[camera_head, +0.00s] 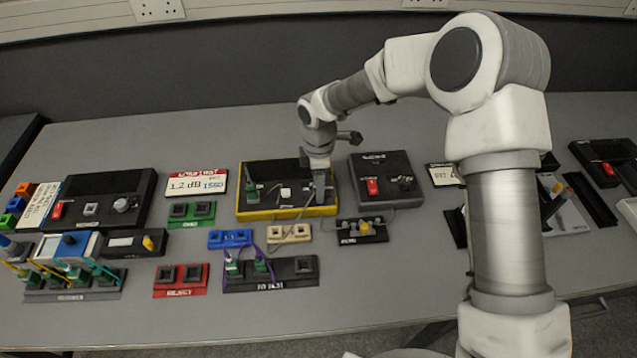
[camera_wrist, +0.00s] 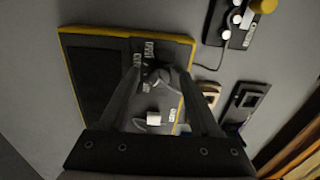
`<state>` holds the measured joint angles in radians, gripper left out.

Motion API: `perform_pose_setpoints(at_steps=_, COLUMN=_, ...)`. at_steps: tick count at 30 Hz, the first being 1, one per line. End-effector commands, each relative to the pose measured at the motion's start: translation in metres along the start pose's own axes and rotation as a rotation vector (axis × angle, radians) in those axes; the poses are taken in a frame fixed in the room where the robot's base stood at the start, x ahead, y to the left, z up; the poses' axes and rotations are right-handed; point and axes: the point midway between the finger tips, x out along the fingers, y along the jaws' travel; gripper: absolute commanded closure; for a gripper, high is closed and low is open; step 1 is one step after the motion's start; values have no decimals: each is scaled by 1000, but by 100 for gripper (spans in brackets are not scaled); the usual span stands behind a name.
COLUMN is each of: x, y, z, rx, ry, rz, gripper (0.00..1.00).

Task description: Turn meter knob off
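The meter (camera_head: 258,213) is a black box with a yellow edge, in the middle of the bench. My gripper (camera_head: 319,190) points down over the right end of the meter. In the wrist view, my gripper's (camera_wrist: 158,78) fingers stand apart on either side of the dark, round meter knob (camera_wrist: 157,76). Small labels surround the knob. I cannot tell whether the fingers touch it. The gripper hides the knob in the head view. A white square button (camera_wrist: 154,118) sits beside it.
A black box with a red switch (camera_head: 375,187) stands close to the right. A small block with a yellow knob (camera_head: 362,230) is in front. A green plug stands at the meter's left.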

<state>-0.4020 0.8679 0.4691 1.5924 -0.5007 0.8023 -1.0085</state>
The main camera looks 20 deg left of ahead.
Motion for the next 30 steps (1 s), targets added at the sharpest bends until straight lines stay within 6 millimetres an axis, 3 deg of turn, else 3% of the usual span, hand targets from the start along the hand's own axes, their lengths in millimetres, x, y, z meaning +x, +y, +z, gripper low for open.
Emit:
perform_pose_setpoints(at_steps=6, x=-2, y=0, z=0, rx=1, ry=0, rz=0, gripper=36)
perform_pose_setpoints(at_steps=11, x=-21, y=0, z=0, rx=2, ry=0, rz=2, gripper=36)
perform_pose_setpoints(at_steps=24, x=-126, y=1, z=0, rx=1, ry=0, rz=4, gripper=36)
perform_pose_setpoints(at_steps=30, x=-160, y=1, z=0, rx=1, ry=0, rz=3, gripper=36)
